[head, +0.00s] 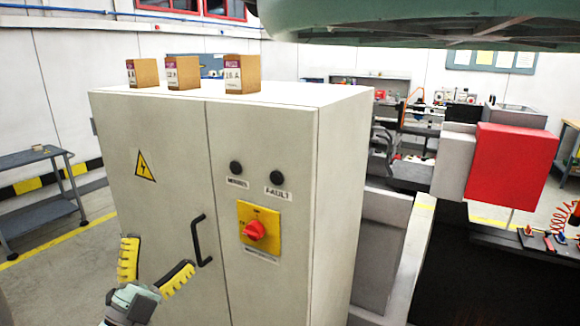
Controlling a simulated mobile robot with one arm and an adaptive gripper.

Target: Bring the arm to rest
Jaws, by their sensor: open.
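My gripper (155,262) is in the lower left of the head view, its two yellow-padded fingers spread apart. It is open and nothing shows between the fingers. It stands in front of the left door of a grey electrical cabinet (165,215), to the left of the door's black handle (201,240). I cannot tell how far it is from the door. Most of my arm is out of the frame below.
Three brown boxes (242,74) stand on the cabinet top. A red rotary switch (255,230) on a yellow plate sits on the cabinet front. A grey cart (38,185) stands at the left. A red box-shaped part (512,168) is at the right. Floor shows between cart and cabinet.

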